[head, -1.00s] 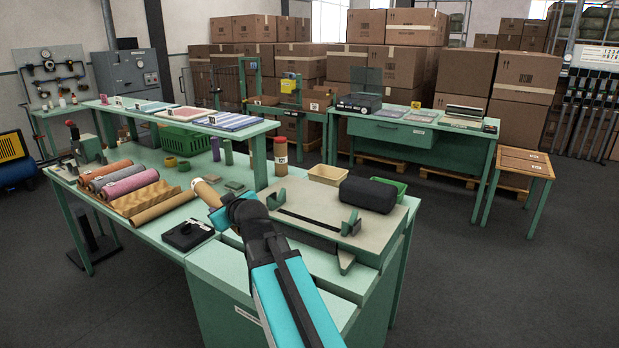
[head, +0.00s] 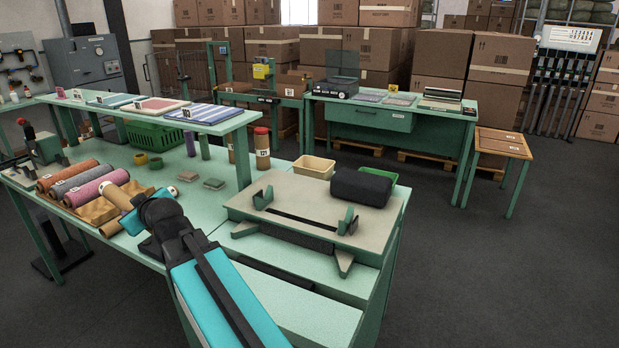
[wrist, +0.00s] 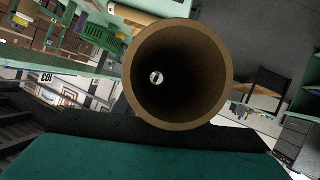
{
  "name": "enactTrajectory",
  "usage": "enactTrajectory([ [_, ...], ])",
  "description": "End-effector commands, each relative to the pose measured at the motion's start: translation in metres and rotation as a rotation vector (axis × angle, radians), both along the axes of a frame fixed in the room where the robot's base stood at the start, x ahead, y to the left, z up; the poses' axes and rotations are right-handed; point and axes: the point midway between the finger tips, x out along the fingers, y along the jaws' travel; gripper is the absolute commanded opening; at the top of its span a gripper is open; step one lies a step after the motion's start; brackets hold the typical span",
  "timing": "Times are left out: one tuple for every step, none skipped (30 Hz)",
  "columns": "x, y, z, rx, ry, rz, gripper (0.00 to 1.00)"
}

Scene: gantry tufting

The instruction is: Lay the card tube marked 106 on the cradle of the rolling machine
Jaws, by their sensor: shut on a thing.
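My gripper (head: 134,216) is shut on a brown card tube (head: 117,196) above the left bench, beside the rolls; its fingers are mostly hidden behind my arm. In the wrist view the tube's open round end (wrist: 220,75) faces the camera, above a dark green pad; a small white spot shows inside. I cannot read a number on the held tube. The rolling machine (head: 290,192) stands right of my gripper, with two green cradle brackets, a left one (head: 263,197) and a right one (head: 347,221). The cradle is empty and the held tube is apart from it.
Coloured rolls (head: 82,180) lie on the bench at left. An upright labelled tube (head: 262,148) with a red top stands behind the machine. A black cushion-like block (head: 362,187) and a cream tray (head: 314,168) sit at its back edge. A raised shelf (head: 170,119) spans the bench.

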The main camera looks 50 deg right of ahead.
Motion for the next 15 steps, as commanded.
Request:
enactTrajectory([
  [0.0,-0.002,0.0,0.0,-0.001,-0.003,0.13],
  [0.0,-0.003,0.0,0.0,-0.001,-0.004,0.13],
  [0.0,-0.004,0.0,0.0,0.0,-0.005,0.13],
  [0.0,-0.005,0.0,0.0,-0.001,-0.006,0.13],
  [0.0,-0.006,0.0,0.0,-0.001,-0.008,0.13],
  [0.0,-0.007,0.0,0.0,0.0,-0.009,0.13],
  [0.0,-0.008,0.0,0.0,-0.001,-0.01,0.13],
  [-0.001,-0.009,0.0,0.0,-0.001,-0.011,0.13],
  [-0.001,-0.009,0.0,0.0,-0.001,-0.012,0.13],
  [-0.001,-0.01,0.0,0.0,0.0,-0.012,0.13],
  [-0.001,-0.011,0.0,0.0,0.0,-0.013,0.13],
  [-0.001,-0.011,0.0,0.0,-0.001,-0.014,0.13],
  [-0.001,-0.012,0.0,0.0,-0.001,-0.014,0.13],
  [-0.001,-0.013,0.0,-0.001,-0.001,-0.015,0.13],
  [-0.001,-0.014,0.0,0.0,0.0,-0.017,0.13],
])
